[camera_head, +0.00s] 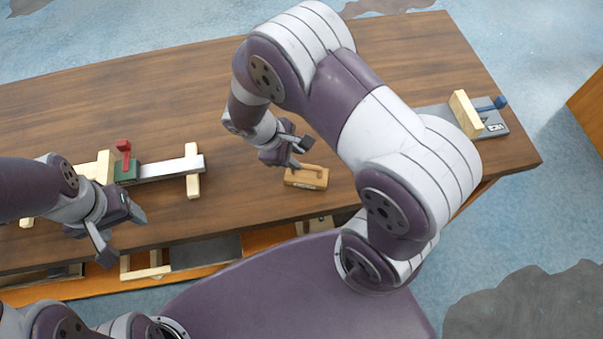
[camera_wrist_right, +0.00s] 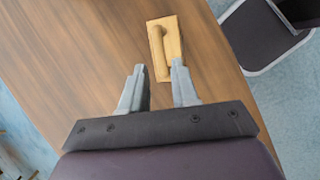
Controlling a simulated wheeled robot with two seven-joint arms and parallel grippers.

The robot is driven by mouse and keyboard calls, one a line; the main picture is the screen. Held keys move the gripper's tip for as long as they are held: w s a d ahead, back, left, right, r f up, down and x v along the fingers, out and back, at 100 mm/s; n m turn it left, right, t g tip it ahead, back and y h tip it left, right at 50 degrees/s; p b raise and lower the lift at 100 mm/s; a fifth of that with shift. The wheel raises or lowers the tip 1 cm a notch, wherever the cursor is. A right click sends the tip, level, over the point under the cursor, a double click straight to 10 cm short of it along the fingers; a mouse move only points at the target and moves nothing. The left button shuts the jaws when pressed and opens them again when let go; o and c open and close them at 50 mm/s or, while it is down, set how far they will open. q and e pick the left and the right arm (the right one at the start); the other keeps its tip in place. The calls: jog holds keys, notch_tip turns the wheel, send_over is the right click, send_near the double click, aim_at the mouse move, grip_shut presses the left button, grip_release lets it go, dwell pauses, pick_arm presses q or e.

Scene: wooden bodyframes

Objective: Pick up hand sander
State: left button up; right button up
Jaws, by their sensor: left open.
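The hand sander (camera_head: 308,178) is a small wooden block with a raised handle, lying on the brown wooden table (camera_head: 100,95) near its front edge. It also shows in the right wrist view (camera_wrist_right: 164,45), ahead of the fingers, partly covered by the right-hand fingertip. My right gripper (camera_head: 298,152) is just behind and above the sander in the head view. In the right wrist view its two fingers (camera_wrist_right: 158,72) are apart with nothing between them. My left gripper (camera_head: 122,235) is open and empty at the table's front edge, far left of the sander.
A metal rail with a green and red clamp (camera_head: 126,165) and wooden pieces lies left on the table. A grey plate with a wooden block and blue handle (camera_head: 480,115) sits at the right end. A shelf with wooden frames (camera_head: 150,265) is under the front edge.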

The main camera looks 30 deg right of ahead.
aim_at(307, 165)
jog(key=x, duration=0.8)
jog(key=shift+w+p, duration=0.1)
jog(key=shift+p, duration=0.2)
grip_shut()
jog(key=shift+r, duration=0.1)
jog(key=shift+r, duration=0.35)
jog(key=r, duration=0.3)
jog(key=shift+s+d+r, duration=0.1)
jog(key=shift+s+r, duration=0.2)
jog(key=shift+r, duration=0.1)
jog(key=s+d+r, duration=0.5)
jog(key=s+r, duration=0.1)
jog(key=s, duration=0.3)
jog(key=shift+s+r, duration=0.2)
jog(key=shift+s, duration=0.2)
jog(key=shift+c, duration=2.3)
grip_release()
